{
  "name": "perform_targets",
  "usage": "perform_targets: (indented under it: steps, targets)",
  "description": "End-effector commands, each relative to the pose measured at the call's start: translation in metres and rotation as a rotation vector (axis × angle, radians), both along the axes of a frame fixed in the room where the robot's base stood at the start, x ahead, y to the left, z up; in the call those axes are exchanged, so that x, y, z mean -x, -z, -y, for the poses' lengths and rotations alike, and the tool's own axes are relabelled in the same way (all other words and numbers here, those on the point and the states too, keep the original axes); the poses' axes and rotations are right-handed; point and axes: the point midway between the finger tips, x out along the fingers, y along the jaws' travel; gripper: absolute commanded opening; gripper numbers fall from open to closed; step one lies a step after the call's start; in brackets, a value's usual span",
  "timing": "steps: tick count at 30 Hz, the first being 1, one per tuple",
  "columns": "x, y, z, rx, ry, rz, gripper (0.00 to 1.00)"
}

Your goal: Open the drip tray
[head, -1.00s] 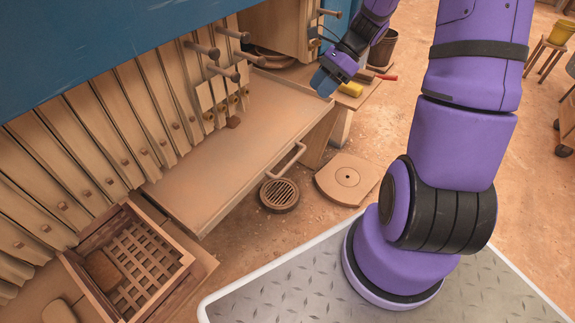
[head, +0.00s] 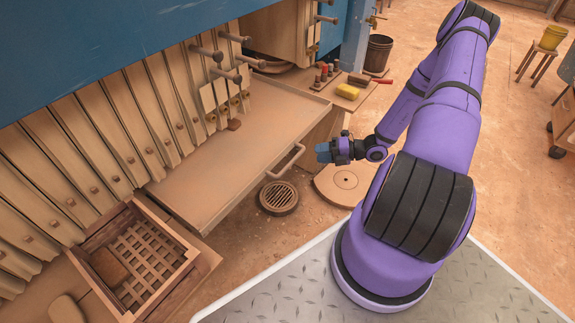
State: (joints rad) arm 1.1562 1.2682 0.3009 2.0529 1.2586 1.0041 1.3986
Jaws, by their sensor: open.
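The drip tray (head: 225,165) is a wide, shallow tan tray under the row of filter plates. It sticks out from below the plates toward the floor drain. Its bar handle (head: 287,160) is on the front right edge. My gripper (head: 322,152) is open, with blue fingertips pointing left toward the handle. It is a short way to the right of the handle and looks apart from it. Nothing shows between its fingers.
A wooden crate with a lattice bottom (head: 186,270) stands at the lower left. A round floor drain (head: 278,197) lies below the handle. A low bench (head: 290,89) holds a yellow block (head: 347,91) and small bottles.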

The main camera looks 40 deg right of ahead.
Motion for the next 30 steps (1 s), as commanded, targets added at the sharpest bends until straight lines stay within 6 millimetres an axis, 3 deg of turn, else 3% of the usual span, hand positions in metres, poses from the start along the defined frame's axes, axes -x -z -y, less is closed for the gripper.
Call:
perform_targets:
  steps: [4, 11, 30]
  targets:
    - [0.006, 0.027, 0.002, -0.113, 0.110, -0.063, 0.42]
    - [0.005, 0.040, 0.001, -0.169, 0.163, -0.096, 0.42]
    - [-0.061, 0.056, -0.062, -0.167, 0.159, -0.095, 0.42]
